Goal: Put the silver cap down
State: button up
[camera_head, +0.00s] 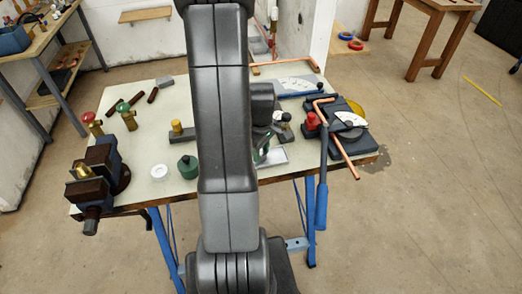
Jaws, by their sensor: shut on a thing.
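My gripper (263,132) is over the middle of the workbench, mostly hidden behind my own arm, with only dark parts of it showing to the right of the arm. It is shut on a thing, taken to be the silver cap. The cap itself cannot be made out, and its height over the bench cannot be told. The workbench (150,185) has a pale top.
A vise (100,173) stands at the front left corner. A white ring (159,171) and a green bottle (188,168) stand near the front edge. A pipe bender with a copper pipe (340,150) fills the right side. Some bare top shows at left.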

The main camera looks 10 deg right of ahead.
jog(key=shift+f, duration=0.2)
jog(key=o, duration=0.8)
jog(key=shift+o, duration=0.2)
notch_tip(320, 180, up, 12)
jog(key=shift+r, duration=0.2)
jog(key=shift+f, duration=0.1)
jog(key=shift+f, duration=5.5)
